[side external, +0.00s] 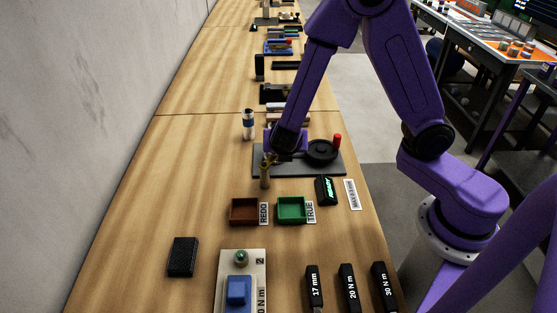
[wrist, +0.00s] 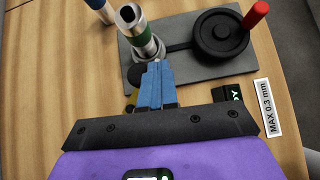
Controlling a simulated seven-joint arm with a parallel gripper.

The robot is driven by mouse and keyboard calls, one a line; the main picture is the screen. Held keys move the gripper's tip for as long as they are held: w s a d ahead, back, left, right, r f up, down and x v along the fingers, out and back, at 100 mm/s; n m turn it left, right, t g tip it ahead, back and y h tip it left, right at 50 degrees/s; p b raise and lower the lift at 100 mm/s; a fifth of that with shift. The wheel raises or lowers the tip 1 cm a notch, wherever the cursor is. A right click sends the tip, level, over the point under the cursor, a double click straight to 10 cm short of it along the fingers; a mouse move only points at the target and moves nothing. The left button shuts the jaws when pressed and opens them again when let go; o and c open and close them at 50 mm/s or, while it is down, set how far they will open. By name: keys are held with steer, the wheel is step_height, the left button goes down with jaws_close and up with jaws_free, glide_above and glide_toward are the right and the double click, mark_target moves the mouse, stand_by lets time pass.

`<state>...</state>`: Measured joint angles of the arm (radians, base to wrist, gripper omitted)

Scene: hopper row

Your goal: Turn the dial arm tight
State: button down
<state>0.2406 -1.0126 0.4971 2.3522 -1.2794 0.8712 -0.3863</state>
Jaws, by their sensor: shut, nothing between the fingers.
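The black round wheel (side external: 321,151) with its upright red handle (side external: 337,140) sits on a dark grey plate (side external: 300,172). In the wrist view the wheel (wrist: 219,36) and red handle (wrist: 256,14) are at upper right. A metal post with a green band (wrist: 142,38) stands left of the wheel, and a dark bar runs from its side toward the wheel. I cannot tell which part is the dial arm. My gripper (wrist: 155,66) is shut and empty, its blue fingers just in front of the post. A black disc and a brass-coloured part are partly hidden beside the fingers.
A red-brown tray (side external: 244,224) marked REDO and a green tray (side external: 292,222) marked TRUE lie nearer the camera. A black READY block (side external: 325,190) and a MAX 0.3 mm label (side external: 353,195) are near the right edge.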

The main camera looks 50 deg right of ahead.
stand_by(0.7)
steer(key=s+a+r, duration=0.2)
steer(key=s+r, duration=0.5)
steer(key=s, duration=0.4)
steer(key=s+a+f+n+t+y, duration=0.2)
steer(key=s+f+n+t+y, duration=0.2)
steer(key=f+n+t, duration=0.5)
steer(key=w+d+m+t, duration=0.1)
steer(key=w+d+t, duration=0.1)
steer(key=w, duration=1.1)
steer(key=shift+w+d+f+m, duration=0.2)
steer(key=shift+d+m, duration=0.1)
steer(key=shift+d, duration=0.15)
